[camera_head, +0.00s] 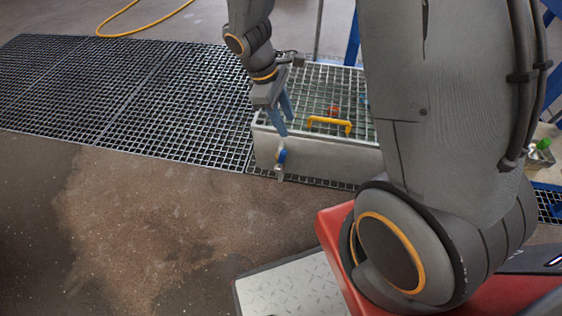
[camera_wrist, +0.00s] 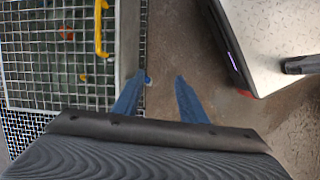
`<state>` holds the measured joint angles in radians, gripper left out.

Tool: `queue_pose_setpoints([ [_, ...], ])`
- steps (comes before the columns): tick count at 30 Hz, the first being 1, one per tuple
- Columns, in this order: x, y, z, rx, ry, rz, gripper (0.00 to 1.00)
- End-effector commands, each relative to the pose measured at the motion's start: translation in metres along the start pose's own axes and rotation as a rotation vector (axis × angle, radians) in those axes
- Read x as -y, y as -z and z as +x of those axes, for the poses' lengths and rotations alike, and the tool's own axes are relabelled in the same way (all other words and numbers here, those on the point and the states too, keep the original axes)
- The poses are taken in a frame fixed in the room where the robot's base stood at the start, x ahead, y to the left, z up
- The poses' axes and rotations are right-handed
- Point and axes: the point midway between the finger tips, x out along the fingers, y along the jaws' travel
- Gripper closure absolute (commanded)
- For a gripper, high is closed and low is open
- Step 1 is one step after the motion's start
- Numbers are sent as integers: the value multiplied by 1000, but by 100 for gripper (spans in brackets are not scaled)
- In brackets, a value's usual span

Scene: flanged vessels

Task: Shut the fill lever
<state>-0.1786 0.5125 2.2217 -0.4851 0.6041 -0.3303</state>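The fill lever (camera_head: 282,156) is a small blue handle on a metal valve at the front wall of a grey, grate-topped tank (camera_head: 315,155). Its exact angle is too small to tell. My gripper (camera_head: 285,128) hangs at the tank's front edge, just above the lever, with its blue fingers pointing down. In the wrist view, my gripper (camera_wrist: 160,77) is open, with the floor showing between the fingers. A small blue bit of the lever (camera_wrist: 148,79) shows beside the left fingertip. I cannot tell whether they touch.
A yellow handle (camera_head: 330,123) stands up from the tank's grating. Floor grating (camera_head: 120,95) runs to the left. Bare brown floor (camera_head: 160,220) in front of the tank is free. A yellow hose (camera_head: 140,28) lies at the back, and a blue post (camera_head: 353,40) stands behind the tank.

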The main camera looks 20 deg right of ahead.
Motion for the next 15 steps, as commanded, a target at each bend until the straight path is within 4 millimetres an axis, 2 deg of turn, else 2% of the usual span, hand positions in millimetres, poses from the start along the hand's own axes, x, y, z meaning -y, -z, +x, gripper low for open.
queue_pose_setpoints([
  [1,-4,15,26,10,-6,-36,62],
  [6,-16,49,79,39,-30,-163,62],
  [12,-25,81,129,67,-54,-287,62],
  [15,-28,90,143,75,-61,-324,62],
])
